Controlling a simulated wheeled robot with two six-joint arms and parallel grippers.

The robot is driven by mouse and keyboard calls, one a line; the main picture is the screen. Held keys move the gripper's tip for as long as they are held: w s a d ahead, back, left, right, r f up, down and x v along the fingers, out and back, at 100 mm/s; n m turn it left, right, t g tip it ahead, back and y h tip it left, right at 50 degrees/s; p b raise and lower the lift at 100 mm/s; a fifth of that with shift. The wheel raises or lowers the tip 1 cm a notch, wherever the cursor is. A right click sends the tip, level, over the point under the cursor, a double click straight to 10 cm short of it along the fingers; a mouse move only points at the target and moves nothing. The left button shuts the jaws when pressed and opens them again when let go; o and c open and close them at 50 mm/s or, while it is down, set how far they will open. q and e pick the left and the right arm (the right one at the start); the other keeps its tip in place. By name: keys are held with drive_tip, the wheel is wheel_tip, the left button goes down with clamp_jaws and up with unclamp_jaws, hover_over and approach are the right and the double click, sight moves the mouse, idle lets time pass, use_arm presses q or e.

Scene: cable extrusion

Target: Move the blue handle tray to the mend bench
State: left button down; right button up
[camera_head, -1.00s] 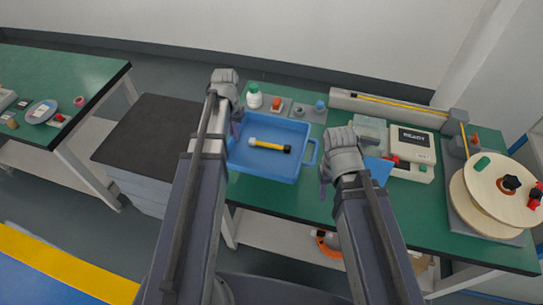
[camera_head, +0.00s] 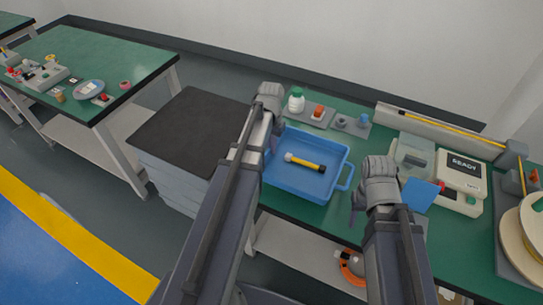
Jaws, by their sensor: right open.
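The blue handle tray (camera_head: 330,190) is at the left end of the right-hand green bench, with a yellow-and-black stick with a pale end (camera_head: 306,162) lying in it. My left gripper (camera_head: 270,130) is at the tray's left rim; my arm hides its fingertips and that side's handle, so I cannot tell whether it grips. My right gripper (camera_head: 357,208) is open and empty, just right of the tray's right handle (camera_head: 346,178), apart from it. Another green bench (camera_head: 110,55) stands at upper left; no label shows whether it is the mend bench.
A dark-topped stack (camera_head: 190,128) stands between the benches. The left bench holds a round dish (camera_head: 89,90) and small parts, with clear top at its right. A bottle (camera_head: 296,100), a READY device (camera_head: 462,168) and a spool (camera_head: 530,230) are on the right bench.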

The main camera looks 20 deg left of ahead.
use_arm(q)
drive_tip(key=shift+f+b, duration=1.6)
drive_tip(key=shift+f, duration=0.2)
use_arm(e)
drive_tip(key=shift+f, duration=1.75)
use_arm(q)
drive_tip(key=shift+f, duration=0.2)
use_arm(e)
drive_tip(key=shift+f, duration=0.2)
use_arm(q)
drive_tip(key=c, duration=1)
unclamp_jaws()
drive_tip(key=shift+r, duration=0.1)
drive_tip(key=shift+c, duration=0.2)
drive_tip(key=shift+r, duration=0.15)
use_arm(e)
drive_tip(key=shift+r, duration=0.2)
use_arm(q)
wheel_tip(320, 180, up, 12)
drive_tip(key=p, duration=1.2)
use_arm(e)
wheel_tip(320, 180, up, 12)
